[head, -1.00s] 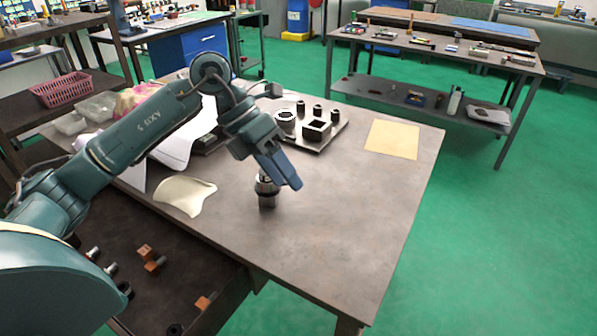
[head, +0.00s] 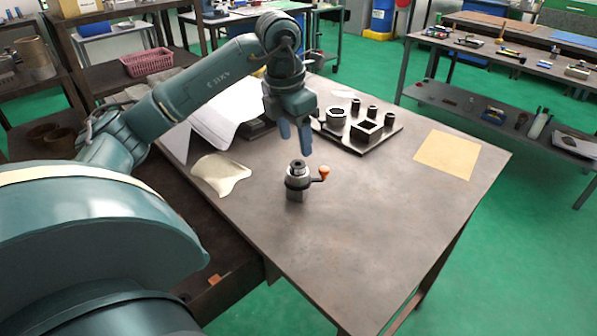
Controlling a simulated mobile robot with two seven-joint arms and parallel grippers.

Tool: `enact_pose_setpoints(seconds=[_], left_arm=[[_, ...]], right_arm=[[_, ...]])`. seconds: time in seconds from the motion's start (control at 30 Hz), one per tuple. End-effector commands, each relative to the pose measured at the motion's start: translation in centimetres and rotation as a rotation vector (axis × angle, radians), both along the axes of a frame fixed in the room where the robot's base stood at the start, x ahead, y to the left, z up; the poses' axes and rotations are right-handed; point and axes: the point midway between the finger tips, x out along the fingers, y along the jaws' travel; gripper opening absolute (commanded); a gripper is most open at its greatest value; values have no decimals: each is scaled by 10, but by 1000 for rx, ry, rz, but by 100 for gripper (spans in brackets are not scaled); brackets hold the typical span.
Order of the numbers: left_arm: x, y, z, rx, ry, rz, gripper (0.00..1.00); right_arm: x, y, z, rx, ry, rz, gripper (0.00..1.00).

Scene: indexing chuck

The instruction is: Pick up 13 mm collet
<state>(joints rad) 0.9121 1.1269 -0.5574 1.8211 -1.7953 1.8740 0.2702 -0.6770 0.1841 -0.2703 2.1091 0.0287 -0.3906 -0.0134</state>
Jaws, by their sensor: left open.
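A dark tray (head: 350,146) on the table holds several small dark cylinders, which look like collets (head: 372,113), along with a round ring-shaped piece (head: 335,116) and a square hollow block (head: 367,130). Which one is the 13 mm collet cannot be told at this size. A chuck (head: 297,180) with an orange-knobbed handle (head: 324,173) stands upright on the table. My left gripper (head: 295,146) is open and empty, pointing down. In the picture it is just above the chuck and left of the tray, apart from the chuck. My right gripper is not in view.
A tan sheet (head: 447,154) lies at the table's right. A pale cloth (head: 220,174) and white paper (head: 222,115) lie on the left. An open drawer (head: 228,290) is below the left edge. The table front is clear.

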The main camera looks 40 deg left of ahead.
Motion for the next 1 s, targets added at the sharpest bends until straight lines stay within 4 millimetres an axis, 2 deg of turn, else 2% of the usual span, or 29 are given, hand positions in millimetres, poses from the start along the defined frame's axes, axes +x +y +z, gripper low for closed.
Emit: enact_pose_setpoints(seconds=[0.17, 0.5, 0.77, 1.0], left_arm=[[1, 0, -12, 0, 1, 0, 54], [4, 0, -56, -2, 1, -1, 54], [4, 0, -61, 0, -1, -1, 54], [4, 0, -60, -1, -1, -1, 37]], right_arm=[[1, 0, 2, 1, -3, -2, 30], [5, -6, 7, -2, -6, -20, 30], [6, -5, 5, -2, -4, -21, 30], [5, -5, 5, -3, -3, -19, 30]])
